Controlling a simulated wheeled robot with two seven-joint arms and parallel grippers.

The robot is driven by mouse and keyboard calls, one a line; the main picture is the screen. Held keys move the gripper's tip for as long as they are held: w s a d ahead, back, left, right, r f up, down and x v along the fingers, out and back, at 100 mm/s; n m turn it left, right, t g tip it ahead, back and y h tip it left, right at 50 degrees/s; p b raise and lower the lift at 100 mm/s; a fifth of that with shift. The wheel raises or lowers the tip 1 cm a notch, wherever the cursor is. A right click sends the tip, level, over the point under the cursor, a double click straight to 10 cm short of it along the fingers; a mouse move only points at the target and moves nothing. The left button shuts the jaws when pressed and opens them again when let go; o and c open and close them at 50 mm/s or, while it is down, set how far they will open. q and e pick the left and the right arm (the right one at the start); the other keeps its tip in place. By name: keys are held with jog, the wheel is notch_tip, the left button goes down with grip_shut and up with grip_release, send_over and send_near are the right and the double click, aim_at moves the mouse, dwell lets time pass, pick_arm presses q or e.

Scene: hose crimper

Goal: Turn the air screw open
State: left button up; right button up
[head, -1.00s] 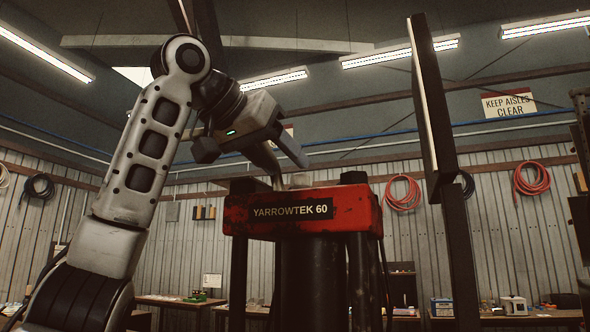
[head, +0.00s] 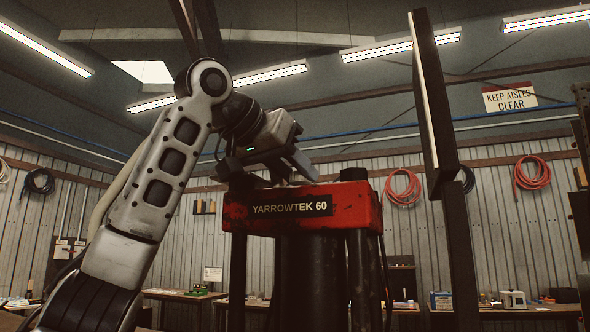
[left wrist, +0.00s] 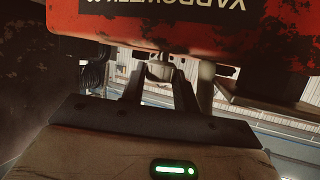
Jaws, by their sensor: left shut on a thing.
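The crimper's red head (head: 340,205), labelled YARROWTEK 60, stands on a dark column in the head view. It also fills the top of the left wrist view (left wrist: 210,30), its lettering upside down. My left gripper (head: 288,176) is low over the top of the red head. In the left wrist view its two fingers (left wrist: 160,80) stand either side of a small pale metal knob, seemingly the air screw (left wrist: 161,70), and are shut on it. The screw's lower part is hidden, and the hand hides it in the head view. My right gripper is not in view.
A tall dark upright panel (head: 435,110) stands right of the crimper. Dark hoses and posts run down below the red head. Benches (head: 185,294) and coiled red hoses (head: 402,190) are far back along the wall.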

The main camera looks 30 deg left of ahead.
pick_arm(q)
jog(key=shift+m+h, duration=0.6)
jog(key=shift+h, duration=0.1)
jog(key=o, duration=1)
jog(key=shift+a, duration=0.1)
jog(key=b+v, duration=0.1)
jog(key=v, duration=1.5)
jog(key=shift+r, duration=0.15)
